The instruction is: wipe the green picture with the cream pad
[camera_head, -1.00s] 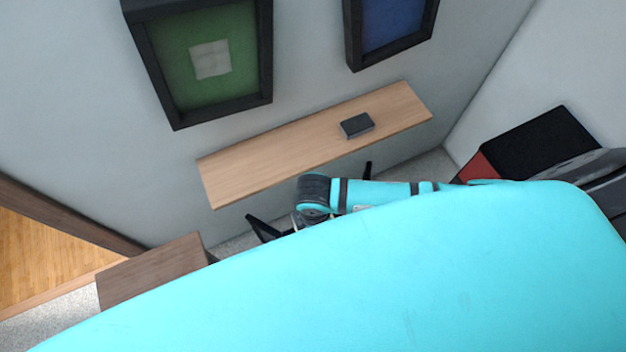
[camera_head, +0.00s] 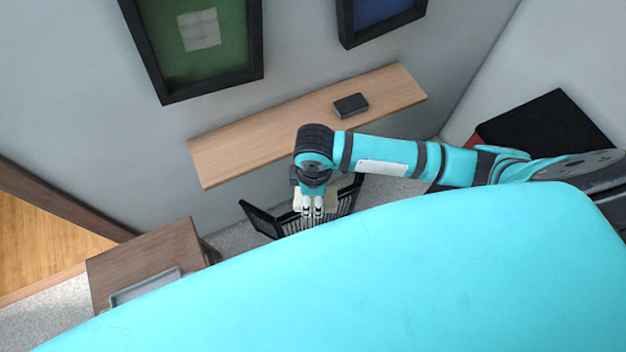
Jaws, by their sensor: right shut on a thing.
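The green picture (camera_head: 215,64) hangs in a dark frame on the wall at the upper left. A pale greyish patch (camera_head: 199,30) shows on its green surface, and the top of the picture is cut off. My right gripper (camera_head: 313,212) points down below the wooden shelf, shut on the cream pad (camera_head: 329,199). Much of the pad is hidden by the gripper. The gripper is apart from the picture, lower and to its right. My left gripper is not in view.
A wooden shelf (camera_head: 250,136) below the pictures carries a dark box (camera_head: 351,105). A blue picture (camera_head: 380,18) hangs to the right. A black slatted rack (camera_head: 262,219) is below my right gripper. A brown table (camera_head: 135,261) with a grey tray (camera_head: 146,287) is at lower left.

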